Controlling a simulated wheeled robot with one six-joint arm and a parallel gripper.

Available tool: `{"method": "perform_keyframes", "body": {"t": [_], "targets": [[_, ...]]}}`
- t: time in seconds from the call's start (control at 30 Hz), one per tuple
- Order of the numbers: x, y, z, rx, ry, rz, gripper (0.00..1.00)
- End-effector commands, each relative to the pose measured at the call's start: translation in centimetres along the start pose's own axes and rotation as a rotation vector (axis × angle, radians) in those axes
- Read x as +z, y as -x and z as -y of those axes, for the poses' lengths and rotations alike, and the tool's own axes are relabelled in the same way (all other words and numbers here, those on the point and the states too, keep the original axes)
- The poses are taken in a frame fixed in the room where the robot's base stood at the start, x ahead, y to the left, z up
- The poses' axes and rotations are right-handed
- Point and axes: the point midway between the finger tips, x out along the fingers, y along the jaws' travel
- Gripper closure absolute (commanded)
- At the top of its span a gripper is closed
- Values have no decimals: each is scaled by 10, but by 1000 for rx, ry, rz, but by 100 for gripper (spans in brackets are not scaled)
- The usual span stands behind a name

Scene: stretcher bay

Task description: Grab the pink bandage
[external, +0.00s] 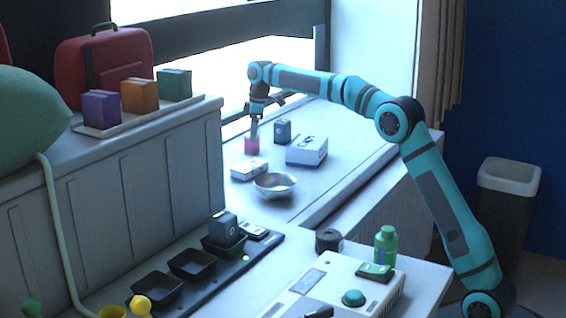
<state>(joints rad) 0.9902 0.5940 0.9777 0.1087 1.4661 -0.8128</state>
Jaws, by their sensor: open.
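The pink bandage (252,146) is a small pink block on the white counter below the window. My gripper (254,131) points down right over it, with a finger reaching down to about its top. The gripper is open. The view is small, so I cannot tell whether the fingers touch the bandage or stand on either side of it.
Near the bandage are a small white box (249,169), a metal bowl (274,185), a white and blue box (306,150) and a dark box (282,131). The counter (345,180) is clear at its front right. A black tray holder (150,306) sits lower down.

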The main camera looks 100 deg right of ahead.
Motion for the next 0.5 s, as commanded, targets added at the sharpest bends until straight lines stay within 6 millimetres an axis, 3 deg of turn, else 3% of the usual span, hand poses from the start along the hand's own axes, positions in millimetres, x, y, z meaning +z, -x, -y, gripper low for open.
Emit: {"method": "perform_keyframes", "body": {"t": [0.17, 0.5], "targets": [[0, -8, 1, -1, 0, 1, 26], [-2, -49, 4, 0, -1, 1, 26]]}}
